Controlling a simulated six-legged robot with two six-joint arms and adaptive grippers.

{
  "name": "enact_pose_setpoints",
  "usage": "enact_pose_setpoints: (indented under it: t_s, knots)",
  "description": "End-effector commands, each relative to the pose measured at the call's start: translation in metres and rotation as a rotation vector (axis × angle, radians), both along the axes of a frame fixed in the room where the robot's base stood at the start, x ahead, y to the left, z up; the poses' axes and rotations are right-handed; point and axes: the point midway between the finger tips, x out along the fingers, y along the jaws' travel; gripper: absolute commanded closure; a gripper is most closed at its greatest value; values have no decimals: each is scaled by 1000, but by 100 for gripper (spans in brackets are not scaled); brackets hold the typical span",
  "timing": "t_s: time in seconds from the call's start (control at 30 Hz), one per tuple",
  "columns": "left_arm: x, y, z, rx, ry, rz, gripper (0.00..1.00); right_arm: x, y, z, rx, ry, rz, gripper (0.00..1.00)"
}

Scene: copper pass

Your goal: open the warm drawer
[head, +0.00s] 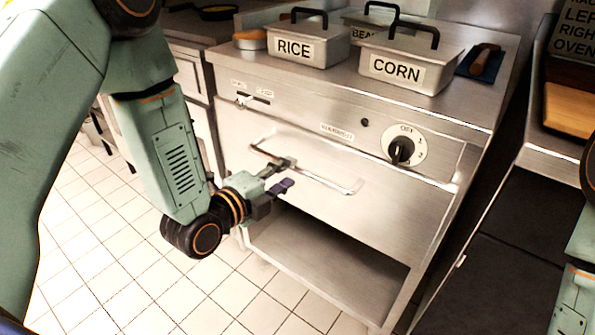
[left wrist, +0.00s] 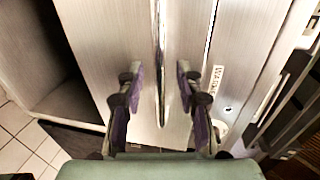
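The warm drawer (head: 385,215) is a steel front under the control panel of the steel unit, and it looks closed. Its bar handle (head: 335,183) runs across the front. My left gripper (head: 283,173) is at the left part of this handle. In the left wrist view its purple-padded fingers are apart, with the handle (left wrist: 160,50) running between them and gaps on both sides. I cannot tell whether either finger touches it. My right gripper is not in view; only part of the right arm shows at the right edge.
The panel above the drawer has a black knob (head: 402,150) and a slider (head: 252,98). Bins marked RICE (head: 294,49) and CORN (head: 397,69) stand on top. Below the drawer is an open shelf (head: 325,245). Tiled floor (head: 130,265) lies in front.

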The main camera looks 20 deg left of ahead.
Motion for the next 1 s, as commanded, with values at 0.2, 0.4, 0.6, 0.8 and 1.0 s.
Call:
enact_pose_setpoints:
  t_s: [0.2,0.4,0.6,0.8,1.0]
  knots:
    - [29,-13,-7,1,-1,-2,64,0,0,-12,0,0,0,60]
    - [39,-18,-8,-1,0,0,64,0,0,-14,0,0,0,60]
    - [40,-18,-8,-2,1,1,64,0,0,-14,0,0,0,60]
    - [40,-18,-8,-2,1,1,78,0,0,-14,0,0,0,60]
    - [40,-18,-8,-2,1,1,95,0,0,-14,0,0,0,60]
